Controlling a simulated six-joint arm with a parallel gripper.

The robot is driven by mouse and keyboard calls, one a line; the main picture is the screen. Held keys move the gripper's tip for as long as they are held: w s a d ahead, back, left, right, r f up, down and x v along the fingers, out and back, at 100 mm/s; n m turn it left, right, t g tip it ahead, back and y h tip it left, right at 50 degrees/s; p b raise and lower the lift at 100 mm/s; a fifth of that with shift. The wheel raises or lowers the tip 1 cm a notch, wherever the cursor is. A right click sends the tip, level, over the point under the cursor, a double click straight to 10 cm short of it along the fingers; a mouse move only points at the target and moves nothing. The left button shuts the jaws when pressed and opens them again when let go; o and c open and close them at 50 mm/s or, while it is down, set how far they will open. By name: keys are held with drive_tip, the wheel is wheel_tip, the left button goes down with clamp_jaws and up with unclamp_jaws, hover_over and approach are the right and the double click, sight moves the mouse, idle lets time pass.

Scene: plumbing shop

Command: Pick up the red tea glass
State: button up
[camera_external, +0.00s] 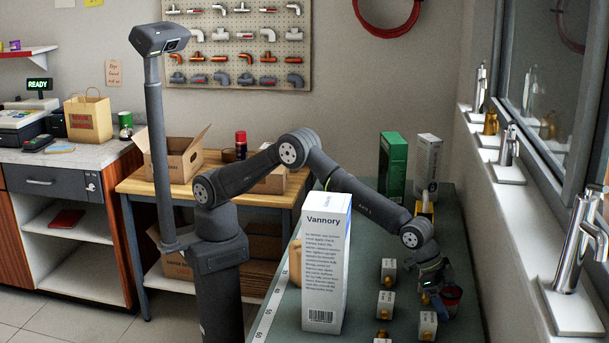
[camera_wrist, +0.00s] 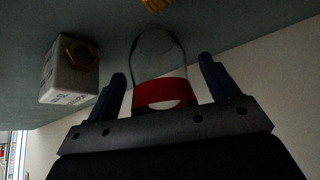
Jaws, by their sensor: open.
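The red tea glass (camera_wrist: 160,92) is between the two fingers of my gripper (camera_wrist: 165,85) in the wrist view. It has a clear body and a red band near the palm side. Dark gaps show between the glass and the fingers, so the jaws stand open around it. In the external view the red glass (camera_external: 453,296) shows at the right side of the table, partly hidden by my gripper (camera_external: 440,293).
A small white box with a brass fitting (camera_wrist: 72,70) stands left of the glass. Several similar boxes (camera_external: 386,302) stand on the green table (camera_external: 365,255). A tall Vannory box (camera_external: 325,265) stands nearer the camera. Green (camera_external: 392,165) and white (camera_external: 427,165) boxes stand behind.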

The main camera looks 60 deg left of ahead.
drive_tip(key=shift+f, duration=0.1)
drive_tip(key=c, duration=1.1)
drive_tip(key=shift+o, duration=0.2)
